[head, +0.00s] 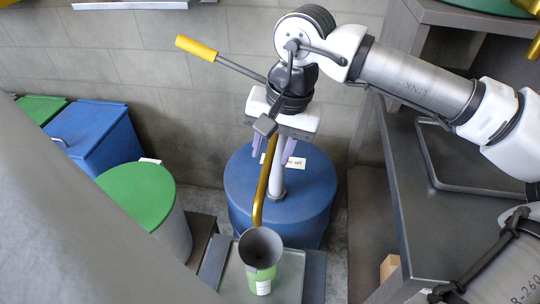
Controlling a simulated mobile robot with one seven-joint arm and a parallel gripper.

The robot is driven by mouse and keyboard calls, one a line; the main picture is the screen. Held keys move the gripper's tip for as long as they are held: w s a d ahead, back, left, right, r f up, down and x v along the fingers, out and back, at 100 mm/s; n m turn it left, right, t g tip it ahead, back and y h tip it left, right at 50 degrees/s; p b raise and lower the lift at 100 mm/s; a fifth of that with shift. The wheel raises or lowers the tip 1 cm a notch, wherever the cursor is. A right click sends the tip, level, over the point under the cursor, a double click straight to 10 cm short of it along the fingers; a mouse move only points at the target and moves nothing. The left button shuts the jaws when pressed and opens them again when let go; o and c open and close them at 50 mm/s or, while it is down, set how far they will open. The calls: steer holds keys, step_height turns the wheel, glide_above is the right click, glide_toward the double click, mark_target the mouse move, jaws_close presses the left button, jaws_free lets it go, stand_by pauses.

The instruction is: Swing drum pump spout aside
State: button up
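The drum pump stands on a blue drum (238,195) in the middle of the head view. Its brass spout (262,190) curves down and forward, with its lower end over a grey funnel-mouthed, green container (262,262). A pump lever with a yellow handle (197,48) sticks up to the left. My gripper (273,155) points down over the drum top. Its purple fingers are apart, one on each side of the spout's upper part. Contact with the spout cannot be made out. My wrist hides the pump head.
The green container stands on a grey tray (233,282) in front of the drum. A green-lidded bin (137,194) and a blue bin (95,135) stand at the left. A dark bench (410,185) is close on the right. A block wall is behind.

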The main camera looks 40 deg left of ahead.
steer(key=shift+s+a+f, duration=0.1)
steer(key=shift+a+f, duration=0.05)
steer(key=shift+f, duration=0.5)
steer(key=shift+a+f, duration=0.1)
steer(key=shift+f, duration=0.5)
jaws_close()
